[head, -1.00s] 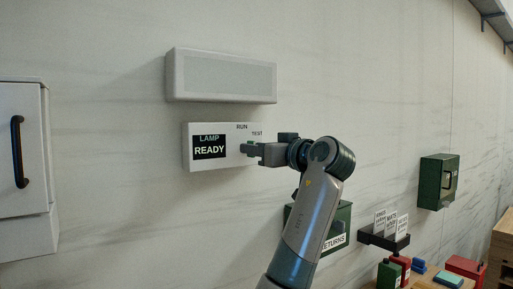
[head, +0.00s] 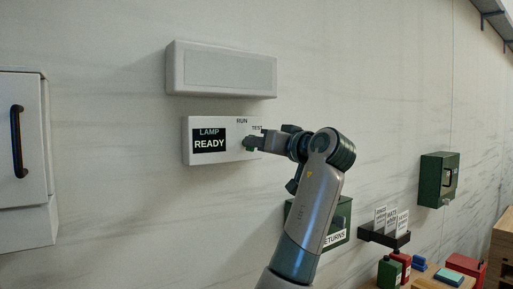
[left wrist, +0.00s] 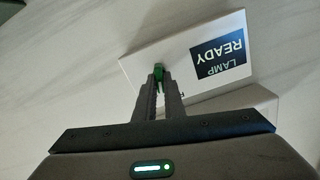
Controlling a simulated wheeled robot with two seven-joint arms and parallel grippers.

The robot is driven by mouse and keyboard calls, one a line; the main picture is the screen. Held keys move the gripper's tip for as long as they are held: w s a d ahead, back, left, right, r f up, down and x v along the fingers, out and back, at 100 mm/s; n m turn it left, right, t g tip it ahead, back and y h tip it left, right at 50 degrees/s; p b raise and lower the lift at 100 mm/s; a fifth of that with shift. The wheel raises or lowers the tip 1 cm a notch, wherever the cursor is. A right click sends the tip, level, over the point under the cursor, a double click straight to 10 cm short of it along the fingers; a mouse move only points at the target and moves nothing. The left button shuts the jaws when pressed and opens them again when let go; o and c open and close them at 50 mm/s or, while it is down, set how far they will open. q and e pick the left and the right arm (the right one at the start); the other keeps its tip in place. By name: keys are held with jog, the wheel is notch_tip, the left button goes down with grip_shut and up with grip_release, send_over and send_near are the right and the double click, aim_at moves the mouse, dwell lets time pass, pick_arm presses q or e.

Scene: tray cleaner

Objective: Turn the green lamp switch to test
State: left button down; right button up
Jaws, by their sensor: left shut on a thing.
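A white lamp box (head: 214,160) is fixed to the wall, with a black display reading LAMP READY and the marks RUN and TEST on its right part. The green switch (left wrist: 158,71) shows between my fingertips in the left wrist view. My left gripper (head: 251,143) is shut on the green switch, coming at the box from the right. It also shows in the left wrist view (left wrist: 159,82). The gripper hides most of the switch in the head view, so its exact setting is unclear. My right gripper is not in view.
A white lamp cover (head: 222,70) is on the wall just above the box. A white cabinet (head: 37,190) stands at the left. A green returns box (head: 340,215), a black card rack (head: 384,236) and a green wall box (head: 438,180) are at the right.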

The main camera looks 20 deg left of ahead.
pick_arm(q)
jog(key=m+b, duration=0.3)
jog(key=m, duration=0.6)
jog(key=shift+w+d+b, duration=0.1)
jog(key=shift+b, duration=0.25)
jog(key=c, duration=1.8)
grip_release()
jog(key=shift+f, duration=0.1)
jog(key=shift+c, duration=0.2)
jog(key=b+v, duration=0.7)
jog(key=v, duration=1)
jog(key=shift+d+b, duration=0.25)
jog(key=shift+b, duration=0.1)
